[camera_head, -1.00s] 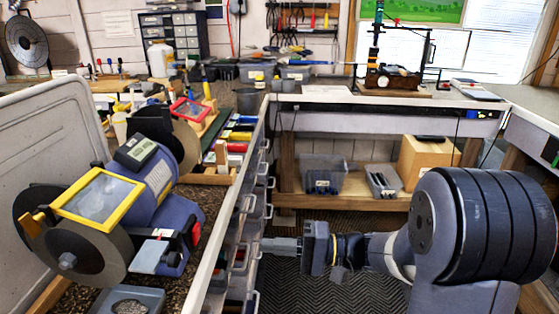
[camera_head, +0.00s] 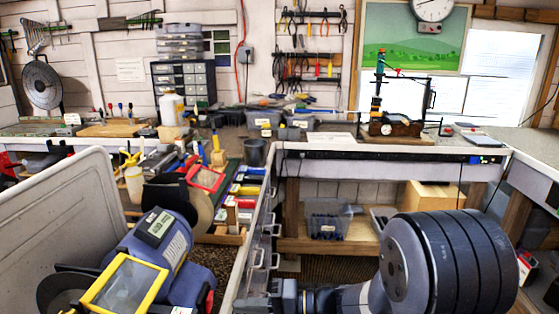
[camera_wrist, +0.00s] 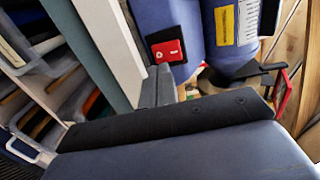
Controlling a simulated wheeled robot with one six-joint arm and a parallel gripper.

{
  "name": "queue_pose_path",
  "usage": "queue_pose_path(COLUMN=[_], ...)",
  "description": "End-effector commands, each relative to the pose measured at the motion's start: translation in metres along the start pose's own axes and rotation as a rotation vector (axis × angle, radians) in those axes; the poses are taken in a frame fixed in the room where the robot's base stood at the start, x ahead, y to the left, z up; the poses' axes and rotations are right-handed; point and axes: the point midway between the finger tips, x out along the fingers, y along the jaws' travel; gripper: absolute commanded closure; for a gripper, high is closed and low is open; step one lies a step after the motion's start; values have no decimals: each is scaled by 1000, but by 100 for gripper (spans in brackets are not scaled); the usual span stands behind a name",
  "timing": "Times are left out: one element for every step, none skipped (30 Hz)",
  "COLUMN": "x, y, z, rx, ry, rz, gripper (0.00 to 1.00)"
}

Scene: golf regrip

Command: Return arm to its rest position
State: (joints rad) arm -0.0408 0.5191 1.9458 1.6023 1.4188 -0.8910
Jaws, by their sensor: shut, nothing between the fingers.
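My gripper (camera_wrist: 158,86) is shut and empty in the wrist view, its two fingers together beside a tool cabinet's edge. Past the fingertips is a blue grinder body with a red switch (camera_wrist: 167,51). In the head view my arm comes in from the lower right, low and pointing left. My gripper there is at the bottom edge, largely cut off by the frame, close to the drawer front (camera_head: 258,262).
The blue bench grinder (camera_head: 170,240) with a yellow-framed shield stands at lower left. A bench with a club-holding machine (camera_head: 390,125) runs along the back. A grey bin (camera_head: 327,219) sits on the shelf beneath. Open drawers (camera_wrist: 45,60) with white handles lie at left in the wrist view.

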Motion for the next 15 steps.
queue_pose_path(x=[-2,-3,-4,-8,-14,-20,-24,-28,-33,-37,-40,-43,-46,-48,-50], y=[-6,-7,-8,-4,-1,-1,-1,-1,-2,-2,-2,-2,-2,-2,-3], z=[1,1,2,1,1,1,1,1,1,1,1,1,1,2,2], rx=[2,2,2,1,0,-1,-1,-1,-1,-1,0,0,0,0,0], ry=[0,1,0,3,5,5,4,4,4,3,3,3,2,1,1], rz=[10,17,25,26,25,24,24,24,23,24,24,24,23,23,24], gripper=[100,100,100,100,100,100,100,100,100,100,100,100,100,100,100])
